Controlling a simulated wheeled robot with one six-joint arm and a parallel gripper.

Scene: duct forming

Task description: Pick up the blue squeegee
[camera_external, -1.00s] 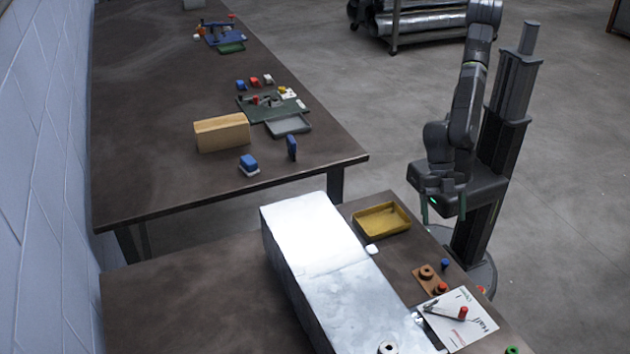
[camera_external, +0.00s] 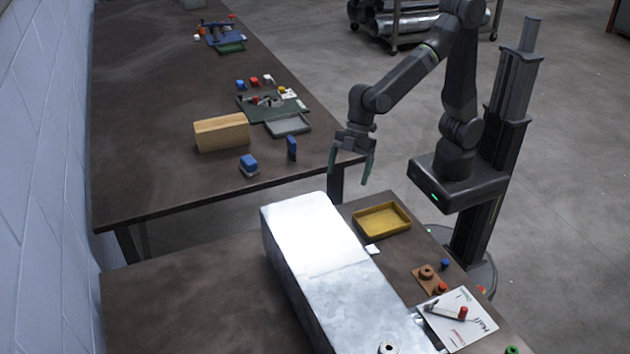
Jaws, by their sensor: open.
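Two small blue items are on the far table (camera_external: 165,150), near its front edge. One is an upright narrow blue piece (camera_external: 292,148); the other is a low blue block with a whitish base (camera_external: 249,165). I cannot tell for certain which is the squeegee. My gripper (camera_external: 350,172) is open and empty, fingers pointing down. In the picture it is to the right of both blue items, around the table's front right corner, and apart from them.
A tan block (camera_external: 221,133) stands behind the blue items, with a grey tray (camera_external: 288,125) near them. On the near table are a large shiny metal duct (camera_external: 345,290), a yellow tray (camera_external: 381,220) and small parts. The far table's left side is clear.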

